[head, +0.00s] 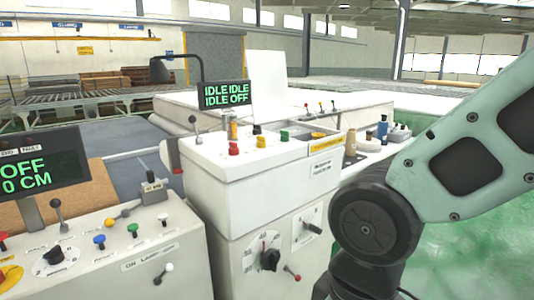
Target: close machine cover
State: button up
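A white machine cabinet (245,185) stands in the middle of the head view. Its top carries coloured buttons, small levers and a display (225,94) reading IDLE IDLE IDLE OFF. A broad white surface (185,105) lies behind the cabinet. My arm fills the right side of the view. My gripper is not in view.
A second control console (110,262) with an OFF, 0 CM screen (42,162) stands at the front left. Small bottles (382,128) stand right of the cabinet. A thin lever (195,125) sticks up at its left. Green floor (475,260) shows at the right.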

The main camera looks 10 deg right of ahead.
aim_at(266, 69)
jog(key=i+l+u, duration=0.1)
jog(key=i+l, duration=0.15)
jog(key=l, duration=0.15)
jog(key=i+l+u, duration=0.1)
jog(key=i+l, duration=0.15)
jog(key=l, duration=0.2)
jog(key=i+l, duration=0.2)
jog(key=l, duration=0.25)
jog(key=i+l+u, duration=0.15)
jog(key=l, duration=0.3)
jog(key=i+l+u, duration=0.1)
jog(key=i+l, duration=0.2)
jog(key=l, duration=0.2)
jog(key=i+l+u, duration=0.1)
jog(key=l, duration=0.4)
jog(key=i+l+u, duration=0.1)
jog(key=i+l, duration=0.15)
jog(key=l, duration=0.25)
jog(key=i+l+u, duration=0.1)
jog(key=l, duration=0.45)
